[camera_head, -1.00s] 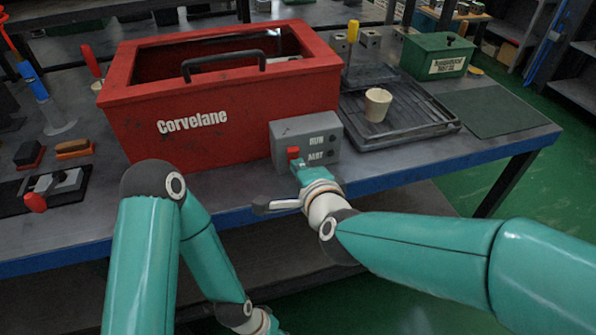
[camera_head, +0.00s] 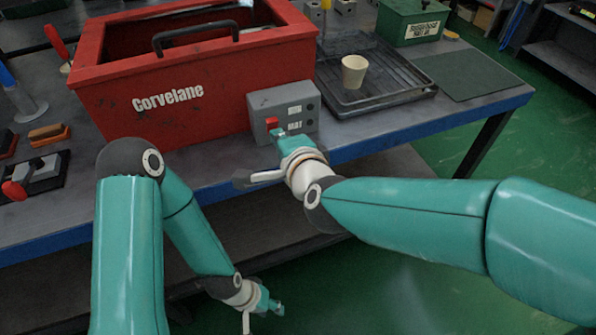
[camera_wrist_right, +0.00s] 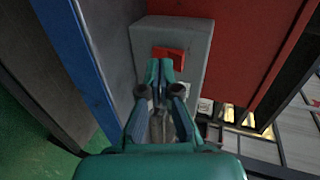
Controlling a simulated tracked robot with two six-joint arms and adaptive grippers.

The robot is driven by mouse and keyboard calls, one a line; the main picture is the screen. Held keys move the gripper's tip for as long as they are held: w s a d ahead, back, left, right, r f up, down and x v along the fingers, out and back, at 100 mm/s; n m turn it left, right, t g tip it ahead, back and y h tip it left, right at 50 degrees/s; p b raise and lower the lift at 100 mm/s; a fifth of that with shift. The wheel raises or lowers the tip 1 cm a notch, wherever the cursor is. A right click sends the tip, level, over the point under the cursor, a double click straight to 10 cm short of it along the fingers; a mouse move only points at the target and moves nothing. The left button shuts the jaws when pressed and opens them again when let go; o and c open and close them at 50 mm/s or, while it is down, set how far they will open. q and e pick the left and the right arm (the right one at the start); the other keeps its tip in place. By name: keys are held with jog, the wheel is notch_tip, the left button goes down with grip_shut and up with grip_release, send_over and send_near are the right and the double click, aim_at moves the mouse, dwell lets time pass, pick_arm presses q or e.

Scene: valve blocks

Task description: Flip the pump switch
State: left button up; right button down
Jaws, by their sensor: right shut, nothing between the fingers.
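The pump switch is a red rocker (camera_head: 272,123) on the front of a grey control box (camera_head: 298,103) fixed by the red Corvelane tank. The switch also shows in the right wrist view (camera_wrist_right: 168,53), just beyond my fingertips. My right gripper (camera_head: 278,134) is shut and empty, its tips close to the lower part of the switch; I cannot tell whether they touch it. In the right wrist view the right gripper (camera_wrist_right: 160,66) points at the box face just by the switch. My left gripper (camera_head: 275,306) hangs low in front of the bench, away from the box; its fingers are too small to read.
The red Corvelane tank (camera_head: 205,98) stands behind the box. A black tray (camera_head: 395,92) with a cream cup (camera_head: 354,71) lies to the right, with a green box (camera_head: 411,22) behind. A red-handled valve block (camera_head: 40,172) sits at left. The bench's blue front edge (camera_head: 380,146) runs below.

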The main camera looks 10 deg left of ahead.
jog(key=s+d, duration=0.6)
jog(key=s, duration=0.4)
jog(key=shift+s+d+b, duration=0.2)
jog(key=shift+d+b, duration=0.15)
jog(key=shift+d, duration=0.05)
jog(key=shift+r, duration=0.1)
